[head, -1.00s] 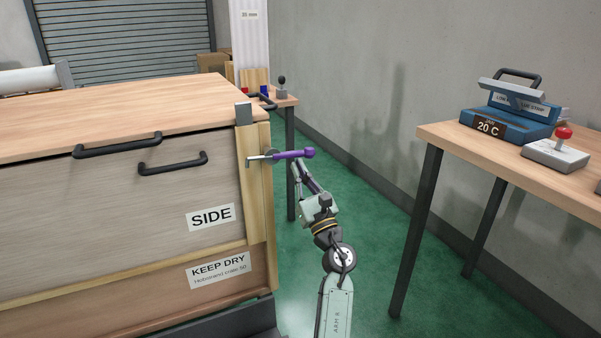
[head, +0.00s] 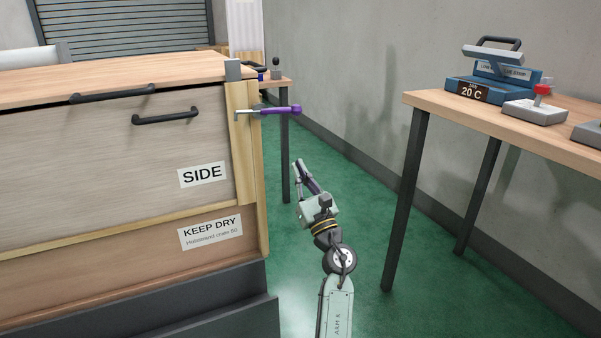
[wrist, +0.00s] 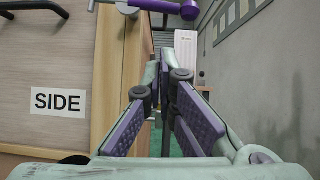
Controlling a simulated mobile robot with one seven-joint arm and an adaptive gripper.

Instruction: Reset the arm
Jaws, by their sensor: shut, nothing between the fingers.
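My gripper (head: 299,164) is shut and empty, held over the green floor between the crate and the right-hand table. In the wrist view its two purple-padded fingers (wrist: 165,68) meet ahead. The wooden crate (head: 105,118) with its "SIDE" panel stands to the left. In the wrist view the purple handle (wrist: 158,6) shows at the top edge.
The right-hand table (head: 505,118) holds a blue strapping device (head: 490,85) marked 20 C and a red-knobbed control box (head: 535,110). A smaller table (head: 277,84) stands behind the crate by the grey wall. Green floor lies open between.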

